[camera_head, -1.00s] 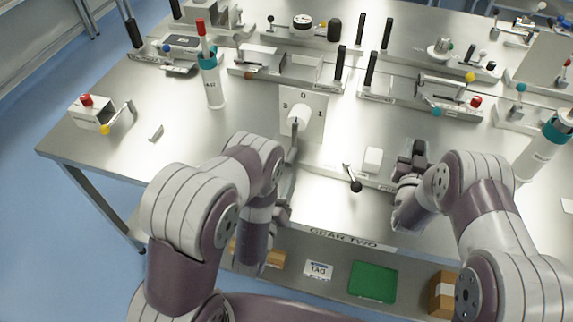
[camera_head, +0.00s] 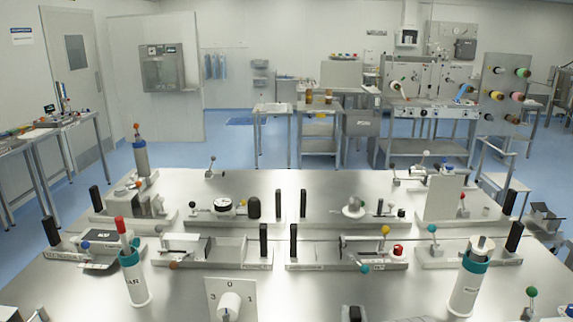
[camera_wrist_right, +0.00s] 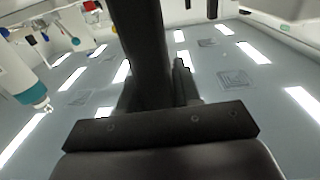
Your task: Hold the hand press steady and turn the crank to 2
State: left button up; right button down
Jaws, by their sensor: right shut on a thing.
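In the head view the upright white dial plate (camera_head: 245,290) stands at the bottom edge, with 3, 0 and 1 readable. The crank's white hub (camera_head: 229,303) sticks out of its front. Its lower end, the crank arm and the dial's lower mark are cut off. My right gripper (camera_head: 355,313) shows only as a dark tip at the bottom edge. In the right wrist view my right gripper (camera_wrist_right: 160,90) is shut on a thick black upright piece (camera_wrist_right: 138,45), apparently a handle; the hand press itself is not clearly visible. My left gripper is out of view.
White bottles with teal collars stand left (camera_head: 136,285) and right (camera_head: 466,290) of the dial plate. Several fixtures with black upright handles line the steel table (camera_head: 270,182) behind it. Other benches stand farther back.

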jog(key=shift+s+f, duration=0.2)
jog(key=shift+f, duration=0.2)
jog(key=c, duration=0.9)
grip_release()
jog(key=shift+o, duration=0.9)
jog(key=shift+w+r, duration=0.1)
jog(key=shift+r, duration=0.15)
jog(key=s, duration=1.2)
jog(key=shift+a, duration=0.2)
